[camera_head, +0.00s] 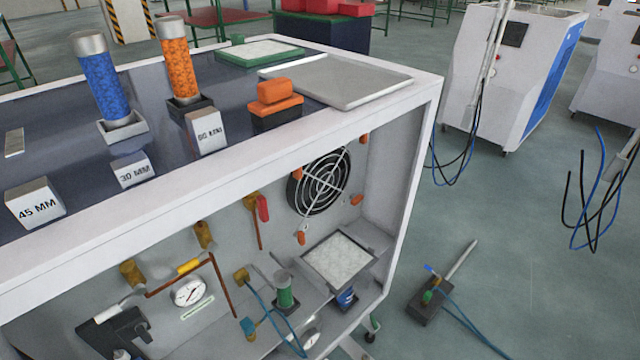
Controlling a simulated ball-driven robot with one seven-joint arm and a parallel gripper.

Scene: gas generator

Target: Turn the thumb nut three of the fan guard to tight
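The fan guard (320,181) is a round, light wire grille over a dark fan on the inner back wall of the white cabinet. Several orange thumb nuts sit around it: one at the upper left (297,172), one at the upper right (364,138), one at the lower right (356,199) and one at the lower left (301,238). No number shows on them, so I cannot tell which is nut three. How tight each one is cannot be seen. My gripper is not in view.
The cabinet top edge (300,132) overhangs the fan. A framed filter panel (339,259) sits just below it. A red-handled valve (262,208) and a gauge (189,292) are to the left. A pedal-like device (432,301) stands on the floor at right, with open floor around it.

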